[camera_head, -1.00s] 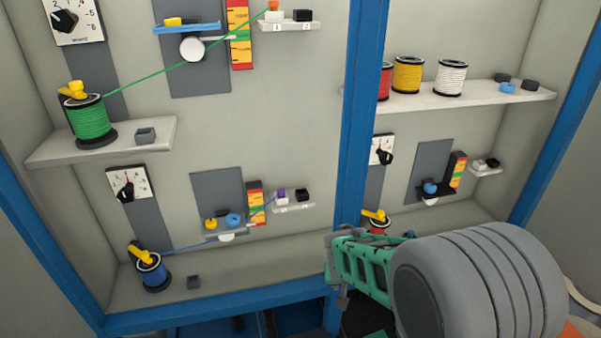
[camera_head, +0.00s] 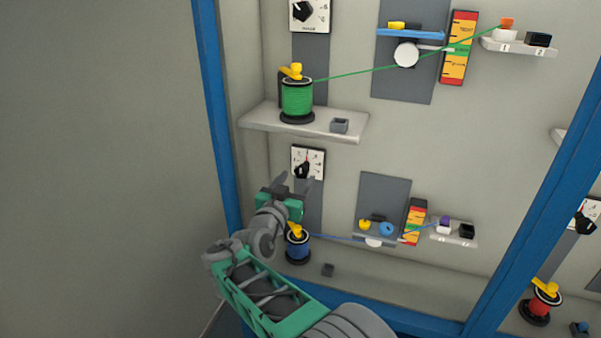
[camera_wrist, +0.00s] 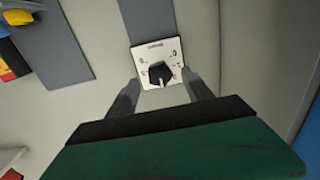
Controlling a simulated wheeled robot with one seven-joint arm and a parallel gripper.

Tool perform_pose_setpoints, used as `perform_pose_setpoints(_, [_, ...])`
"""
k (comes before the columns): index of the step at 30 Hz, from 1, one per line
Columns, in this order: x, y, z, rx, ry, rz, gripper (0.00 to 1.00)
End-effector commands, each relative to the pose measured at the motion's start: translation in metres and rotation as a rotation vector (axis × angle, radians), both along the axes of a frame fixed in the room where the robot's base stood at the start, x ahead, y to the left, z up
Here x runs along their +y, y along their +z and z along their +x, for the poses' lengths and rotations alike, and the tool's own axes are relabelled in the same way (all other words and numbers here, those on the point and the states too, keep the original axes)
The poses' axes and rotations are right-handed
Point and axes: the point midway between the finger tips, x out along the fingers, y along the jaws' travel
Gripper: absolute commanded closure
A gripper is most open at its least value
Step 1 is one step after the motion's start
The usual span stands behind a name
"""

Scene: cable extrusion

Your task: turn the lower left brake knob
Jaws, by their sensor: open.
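The lower left brake knob is a black knob (camera_head: 303,170) on a white square dial plate, above the blue spool (camera_head: 298,246). In the wrist view the knob (camera_wrist: 161,75) and its dial sit ahead, between my two fingers. My gripper (camera_head: 294,183) is open and empty, just in front of and slightly below the dial in the head view. In the wrist view my gripper (camera_wrist: 159,92) has one finger on each side of the knob, apart from each other; I cannot tell whether they touch it. The lower part of the dial is partly covered by my gripper in the head view.
The shelf with the green spool (camera_head: 297,99) juts out above the knob. A blue frame post (camera_head: 213,110) stands close at the left. A blue tension slider and coloured gauge (camera_head: 415,221) are at the right.

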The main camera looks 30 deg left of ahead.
Motion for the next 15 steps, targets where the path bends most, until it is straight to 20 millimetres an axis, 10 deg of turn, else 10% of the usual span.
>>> perform_pose_setpoints(15, [0.006, 0.0, 0.031, 0.002, 0.0, -0.001, 0.44])
